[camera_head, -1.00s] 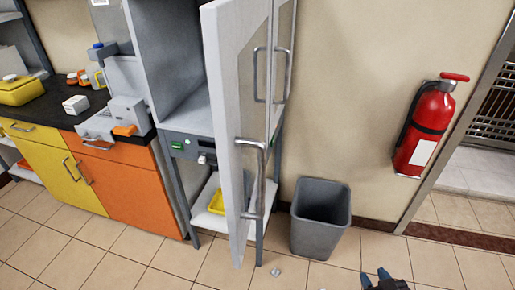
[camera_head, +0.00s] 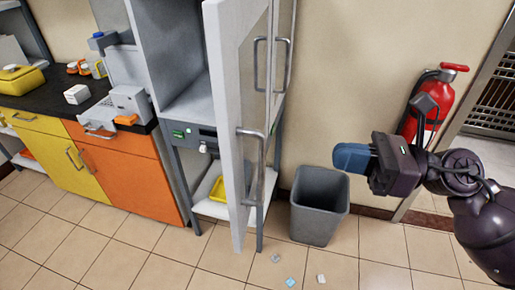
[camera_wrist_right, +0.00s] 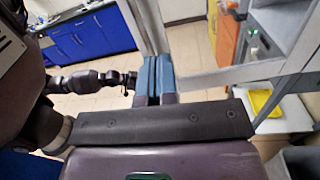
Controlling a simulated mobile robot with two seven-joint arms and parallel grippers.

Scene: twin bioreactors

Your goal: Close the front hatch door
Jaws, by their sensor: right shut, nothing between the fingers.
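The front hatch door (camera_head: 228,100), a tall pale grey panel, stands open from the grey cabinet (camera_head: 193,105), its edge towards the head camera. A long metal handle (camera_head: 262,165) is on its right-hand face. My right gripper (camera_head: 338,158) is to the right of the door, clear of the handle, above and in front of the grey bin. Its blue fingers are shut and empty. In the right wrist view these fingers (camera_wrist_right: 154,78) show close together, with pale framing of the door or cabinet behind them. My left gripper does not show in the head view.
A grey bin (camera_head: 319,205) stands on the floor right of the door. A red fire extinguisher (camera_head: 437,105) hangs on the wall behind my right arm. Yellow and orange cupboards (camera_head: 125,178) are at left. Small scraps (camera_head: 290,282) lie on the otherwise clear front floor.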

